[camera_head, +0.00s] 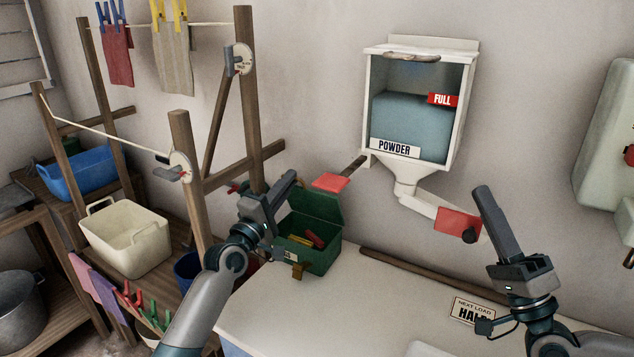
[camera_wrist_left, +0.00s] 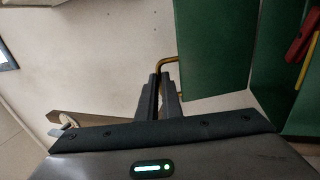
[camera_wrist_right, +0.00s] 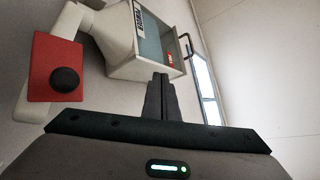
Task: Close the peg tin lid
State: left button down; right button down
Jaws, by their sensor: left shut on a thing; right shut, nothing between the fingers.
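The green peg tin (camera_head: 318,259) stands at the back left of the white worktop. Its lid (camera_head: 318,203) is raised open, and red and yellow pegs (camera_head: 305,240) show inside. My left gripper (camera_head: 288,180) is at the lid's left side. In the left wrist view its fingers (camera_wrist_left: 163,84) are shut on a thin brass loop handle (camera_wrist_left: 171,60) at the edge of the green lid (camera_wrist_left: 213,50). My right gripper (camera_head: 482,193) is raised over the right part of the worktop, shut and empty; its fingers (camera_wrist_right: 160,82) also show in the right wrist view.
A powder dispenser (camera_head: 462,70) hangs on the wall, with a red plate (camera_head: 458,221) near my right gripper. A wooden strip (camera_head: 430,274) runs along the worktop's back. A wooden post (camera_head: 188,190) stands left of my left arm. The worktop (camera_head: 340,315) before the tin is clear.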

jog(key=w+a+f+m+g+y, duration=0.15)
jog(key=w+a+f+g, duration=0.35)
jog(key=a, duration=0.5)
jog(key=w+a+f+m+g+y, duration=0.1)
jog(key=w+a+f+m+g, duration=0.2)
jog(key=w+a+f, duration=0.5)
pick_arm(q)
jog(key=shift+d+f, duration=0.1)
jog(key=shift+f, duration=0.2)
pick_arm(e)
jog(key=w+a+r+n+g, duration=0.1)
jog(key=w+n, duration=0.4)
jog(key=n, duration=0.5)
jog(key=shift+w+r+y, duration=0.15)
jog(key=shift+r+y, duration=0.2)
jog(key=shift+r, duration=0.45)
jog(key=shift+a, duration=0.15)
jog(key=x, duration=1)
